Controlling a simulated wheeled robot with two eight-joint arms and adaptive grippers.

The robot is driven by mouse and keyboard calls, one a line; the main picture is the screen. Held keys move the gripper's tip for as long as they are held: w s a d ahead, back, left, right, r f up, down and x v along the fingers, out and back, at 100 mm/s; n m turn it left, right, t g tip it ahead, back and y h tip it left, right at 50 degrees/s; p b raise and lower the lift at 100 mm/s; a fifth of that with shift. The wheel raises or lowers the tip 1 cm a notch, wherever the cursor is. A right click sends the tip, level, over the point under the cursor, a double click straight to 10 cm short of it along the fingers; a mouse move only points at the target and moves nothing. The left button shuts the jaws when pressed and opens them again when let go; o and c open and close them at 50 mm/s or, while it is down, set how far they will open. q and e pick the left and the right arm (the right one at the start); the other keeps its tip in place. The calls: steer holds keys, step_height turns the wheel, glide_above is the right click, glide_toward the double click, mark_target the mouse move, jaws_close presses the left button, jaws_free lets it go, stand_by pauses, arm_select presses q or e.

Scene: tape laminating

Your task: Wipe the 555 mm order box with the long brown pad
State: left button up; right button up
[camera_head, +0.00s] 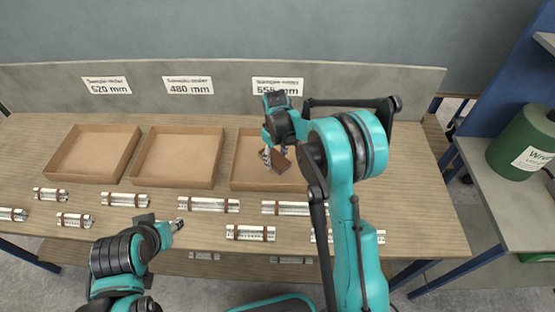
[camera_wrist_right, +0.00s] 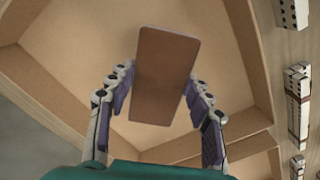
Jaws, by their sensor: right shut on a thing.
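The 555 mm order box (camera_head: 245,183) is a shallow open brown tray under the 555 mm sign (camera_head: 278,86); my right arm hides its right part. Its bare floor also shows in the right wrist view (camera_wrist_right: 75,45). My right gripper (camera_head: 272,156) is over this box, shut on the brown pad (camera_head: 281,162). In the right wrist view the pad (camera_wrist_right: 166,75) is a flat brown block between both fingers. I cannot tell whether it touches the box floor. My left gripper (camera_head: 178,225) is near the table's front edge, away from the boxes; its jaws are too small to read.
Two more empty trays, under the 520 mm (camera_head: 95,152) and 480 mm (camera_head: 180,155) signs, stand to the left. Several banded silver bundles (camera_head: 208,204) lie along the front of the wooden table (camera_head: 420,190). A green drum (camera_head: 522,142) stands at far right.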

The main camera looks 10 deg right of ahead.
mark_target(276, 158)
step_height(276, 158, up, 2)
steer(key=shift+s+d+p, duration=0.1)
steer(key=shift+p, duration=0.35)
steer(key=shift+r+p, duration=0.5)
steer(key=shift+r, duration=0.2)
steer(key=shift+r+p, duration=0.75)
steer(key=shift+r, duration=0.5)
